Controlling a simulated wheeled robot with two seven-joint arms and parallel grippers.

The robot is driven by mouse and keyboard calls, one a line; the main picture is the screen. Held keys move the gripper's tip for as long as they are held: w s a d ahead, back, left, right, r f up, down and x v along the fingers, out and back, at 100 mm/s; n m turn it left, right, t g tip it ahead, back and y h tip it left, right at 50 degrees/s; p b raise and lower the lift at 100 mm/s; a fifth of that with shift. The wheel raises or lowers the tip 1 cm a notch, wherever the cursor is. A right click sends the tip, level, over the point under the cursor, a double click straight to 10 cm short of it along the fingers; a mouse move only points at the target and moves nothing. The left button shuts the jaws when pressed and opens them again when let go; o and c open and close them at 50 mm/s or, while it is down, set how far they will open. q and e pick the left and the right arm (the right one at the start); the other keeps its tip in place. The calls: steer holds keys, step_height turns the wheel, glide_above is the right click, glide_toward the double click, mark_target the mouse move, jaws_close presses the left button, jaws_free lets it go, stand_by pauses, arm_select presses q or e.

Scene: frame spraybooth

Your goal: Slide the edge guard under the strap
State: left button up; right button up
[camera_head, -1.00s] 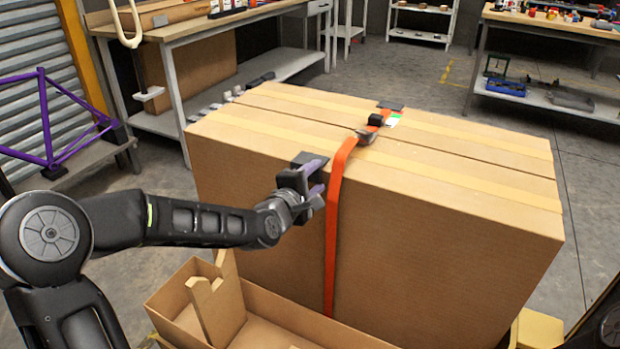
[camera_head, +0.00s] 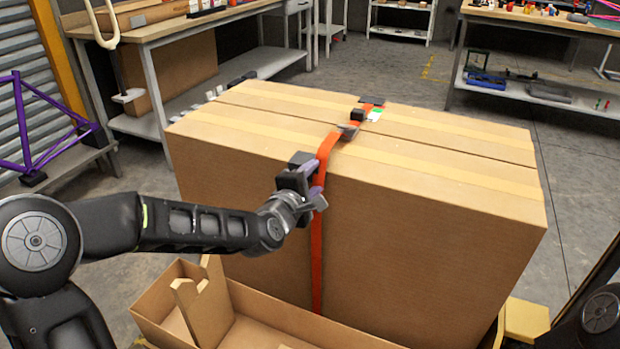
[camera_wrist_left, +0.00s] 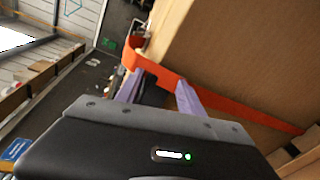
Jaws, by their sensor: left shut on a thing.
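A large cardboard box (camera_head: 420,230) has an orange strap (camera_head: 317,250) running over its top and down its front face. My left gripper (camera_head: 314,195), with pale purple fingers, is shut on a small dark edge guard (camera_head: 301,160) at the box's top front edge. The guard is just left of the strap and close against it; the fingers overlap the strap in the head view, so I cannot tell how much lies beneath it. In the left wrist view, the strap (camera_wrist_left: 230,103) passes just beyond the fingertips (camera_wrist_left: 160,95). My right gripper is out of view.
A buckle (camera_head: 348,131) and another dark piece (camera_head: 372,100) sit along the strap on top. An open cardboard tray (camera_head: 255,307) stands below the box's front. A workbench (camera_head: 150,45) and a purple frame (camera_head: 28,130) are at the left.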

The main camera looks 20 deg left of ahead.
arm_select(q)
steer(key=shift+f, duration=0.1)
steer(key=o, duration=1.1)
steer(key=shift+s+r, duration=0.2)
steer(key=shift+s, duration=0.1)
steer(key=s, duration=0.2)
steer(key=s+p, duration=0.1)
steer(key=s, duration=0.1)
steer(key=s+r+p, duration=0.1)
steer(key=s, duration=0.2)
steer(key=shift+a, duration=0.4)
